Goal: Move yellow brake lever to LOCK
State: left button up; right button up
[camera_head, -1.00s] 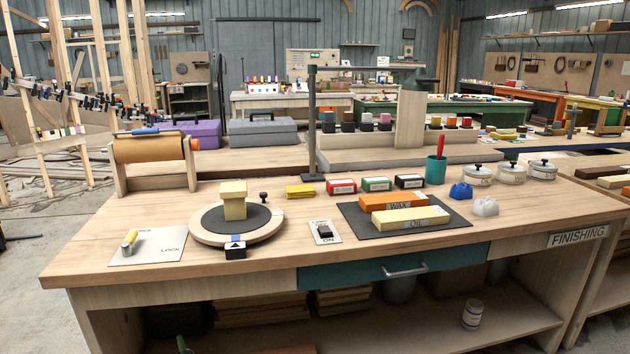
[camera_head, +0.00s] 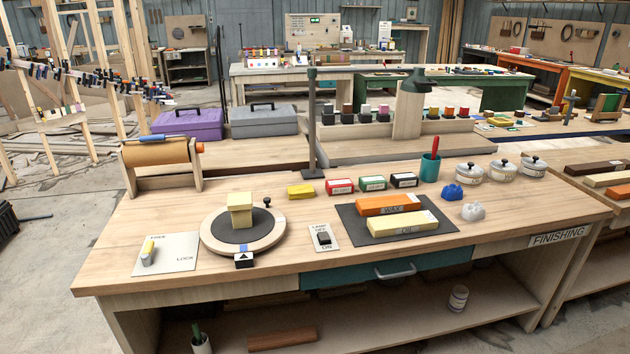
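The lever stands on the left side of the plate, below FREE and apart from LOCK. Beside it is the round turntable (camera_head: 213,242) with a dark top, a yellowish block (camera_head: 239,211) on it and a small black knob (camera_head: 267,202) at its edge. Neither of my grippers shows in the view.
A lamp switch plate (camera_head: 323,237) lies right of the turntable. A dark mat (camera_head: 444,228) holds orange and yellow blocks. A paper roll stand (camera_head: 160,165) stands behind the lever plate. Bare wood lies between the stand and the plate. A teal drawer (camera_head: 349,282) is below the bench edge.

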aim_at(147, 261)
jog(key=i+j+z, duration=0.25)
jog(key=j, duration=1)
jog(key=k+j+z, duration=0.1)
jog(key=j+z, duration=0.15)
jog(key=j, duration=1)
jog(key=j+z, duration=0.25)
jog(key=j, duration=1.05)
jog(key=k, duration=0.05)
